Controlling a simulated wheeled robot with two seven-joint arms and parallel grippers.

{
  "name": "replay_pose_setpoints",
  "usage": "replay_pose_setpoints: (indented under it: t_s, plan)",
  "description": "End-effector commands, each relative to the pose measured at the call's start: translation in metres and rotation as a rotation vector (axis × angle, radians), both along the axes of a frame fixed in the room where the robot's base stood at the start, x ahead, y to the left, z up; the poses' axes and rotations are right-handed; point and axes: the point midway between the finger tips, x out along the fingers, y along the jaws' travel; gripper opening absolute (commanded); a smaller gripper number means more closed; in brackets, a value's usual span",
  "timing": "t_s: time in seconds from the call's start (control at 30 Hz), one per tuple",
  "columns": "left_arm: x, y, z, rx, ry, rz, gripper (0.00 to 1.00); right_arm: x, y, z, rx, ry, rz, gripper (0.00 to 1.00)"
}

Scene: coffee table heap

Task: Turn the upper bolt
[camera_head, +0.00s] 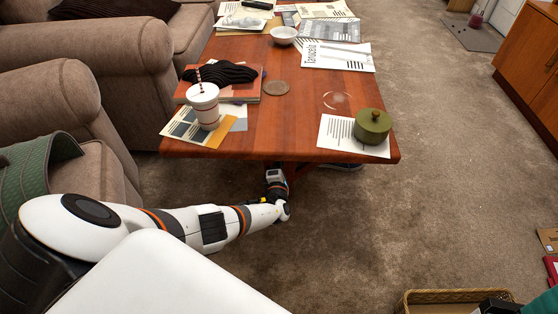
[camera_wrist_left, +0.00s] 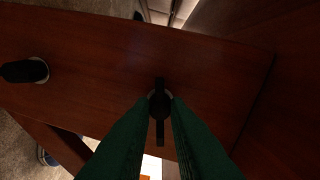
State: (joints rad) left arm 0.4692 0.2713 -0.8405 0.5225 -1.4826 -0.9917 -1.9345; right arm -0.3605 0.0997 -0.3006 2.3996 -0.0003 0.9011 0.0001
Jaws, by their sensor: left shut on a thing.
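My left gripper (camera_wrist_left: 160,104) shows in the left wrist view as two dark green fingers closing on a dark bolt (camera_wrist_left: 159,88). The bolt has a round middle and a long narrow bar, standing roughly upright in the picture against a reddish-brown wooden board. The fingertips hide part of it. I cannot tell from its place alone whether this is the upper bolt. In the head view my left arm reaches under the near edge of the coffee table (camera_head: 262,143), whose top hides the fingertips and the bolt.
A black knob-like part (camera_wrist_left: 22,71) on a pale round base sits left on the board. A wicker basket (camera_head: 455,296) is at lower right.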

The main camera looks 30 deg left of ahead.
Motion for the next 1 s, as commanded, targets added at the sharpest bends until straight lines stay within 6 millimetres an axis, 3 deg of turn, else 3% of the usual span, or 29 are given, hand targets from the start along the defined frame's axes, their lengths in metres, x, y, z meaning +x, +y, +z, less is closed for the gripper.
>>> replay_pose_setpoints:
  t_s: [0.33, 0.87, 0.9, 1.0]
  plan:
    - [-0.0016, -0.001, -0.0017, 0.12, 0.077, -0.001, 0.0, 0.0006, 0.0001, 0.007, -0.001, -0.012, 0.0, 0.4]
    - [-0.002, -0.0011, -0.0026, 0.14, 0.091, -0.001, 0.0, 0.0005, 0.0, 0.0081, 0.0, -0.015, 0.0, 0.4]
    - [-0.002, -0.0011, -0.0026, 0.14, 0.091, -0.001, 0.17, 0.0006, 0.0, 0.0079, -0.001, -0.014, 0.0, 0.4]
    - [-0.0016, -0.0009, -0.0022, 0.139, 0.09, -0.001, 0.33, 0.0005, -0.0001, 0.0073, -0.001, -0.011, 0.0, 0.4]
